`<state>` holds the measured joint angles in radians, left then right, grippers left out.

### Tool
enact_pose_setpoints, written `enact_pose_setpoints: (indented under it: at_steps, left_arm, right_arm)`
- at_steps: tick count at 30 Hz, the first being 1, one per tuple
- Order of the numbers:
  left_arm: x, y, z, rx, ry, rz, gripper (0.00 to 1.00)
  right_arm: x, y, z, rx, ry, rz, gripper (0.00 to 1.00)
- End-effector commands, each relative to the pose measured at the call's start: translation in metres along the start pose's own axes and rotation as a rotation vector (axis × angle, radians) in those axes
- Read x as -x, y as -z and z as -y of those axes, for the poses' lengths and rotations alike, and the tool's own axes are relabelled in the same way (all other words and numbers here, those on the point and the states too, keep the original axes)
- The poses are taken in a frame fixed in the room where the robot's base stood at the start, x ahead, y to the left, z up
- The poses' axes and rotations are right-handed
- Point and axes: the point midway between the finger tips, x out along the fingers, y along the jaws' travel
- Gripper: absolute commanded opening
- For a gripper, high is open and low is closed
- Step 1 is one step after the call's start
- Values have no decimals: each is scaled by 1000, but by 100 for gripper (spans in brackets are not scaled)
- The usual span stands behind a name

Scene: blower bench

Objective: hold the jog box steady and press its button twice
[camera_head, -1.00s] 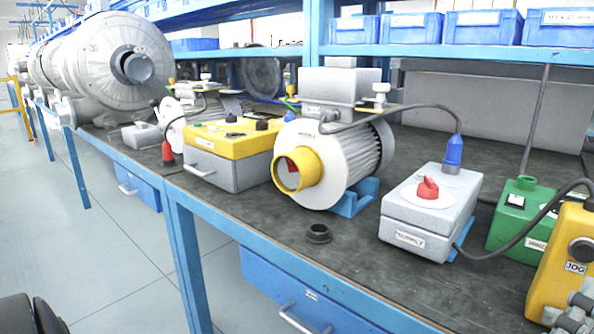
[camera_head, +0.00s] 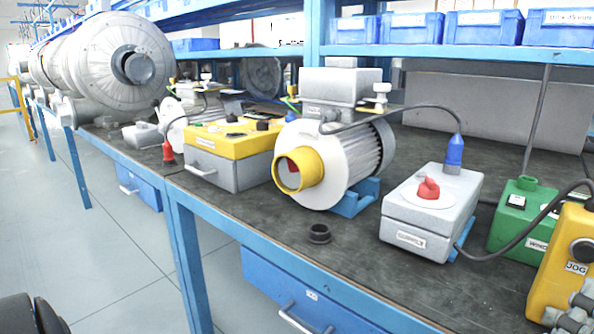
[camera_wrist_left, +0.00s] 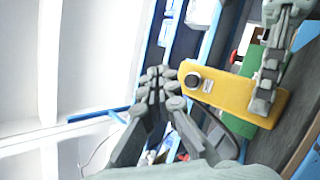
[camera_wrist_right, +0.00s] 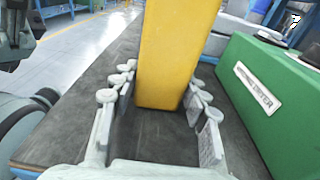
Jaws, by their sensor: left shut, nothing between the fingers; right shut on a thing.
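The yellow jog box (camera_head: 560,262) stands at the right edge of the head view, partly cut off. Its round dark button (camera_head: 583,250) sits above the JOG label. My right gripper (camera_head: 570,318) is shut on the lower part of the box. The right wrist view shows the yellow box (camera_wrist_right: 175,55) between the fingers of the right gripper (camera_wrist_right: 157,95). In the left wrist view my left gripper (camera_wrist_left: 158,85) is shut and empty. Its tips appear beside the button (camera_wrist_left: 192,80); I cannot tell whether they touch it. The left gripper is not seen in the head view.
A green box (camera_head: 515,215) stands beside the jog box, with a dark cable near both. A grey box with a red knob (camera_head: 428,188) and a blower motor (camera_head: 335,160) are farther left. A black ring (camera_head: 319,234) lies on the bench near its front edge.

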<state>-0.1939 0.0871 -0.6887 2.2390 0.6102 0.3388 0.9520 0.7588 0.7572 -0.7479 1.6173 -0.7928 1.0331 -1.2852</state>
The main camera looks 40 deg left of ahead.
Motion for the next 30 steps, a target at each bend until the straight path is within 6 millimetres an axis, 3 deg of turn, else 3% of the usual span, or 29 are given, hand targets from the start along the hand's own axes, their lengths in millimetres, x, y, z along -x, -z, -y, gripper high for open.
enact_pose_setpoints:
  at_steps: [13, 23, 30]
  left_arm:
    - [28, -19, -20, 3, 1, 2, 0]
    - [26, -18, -19, 2, 0, 3, 0]
    - [9, -6, -8, 1, -2, 3, 0]
  right_arm:
    - [0, 2, 0, -2, -1, -3, 28]
    - [0, 2, 0, -2, -1, -2, 28]
    - [0, 2, 0, -2, -1, -2, 28]
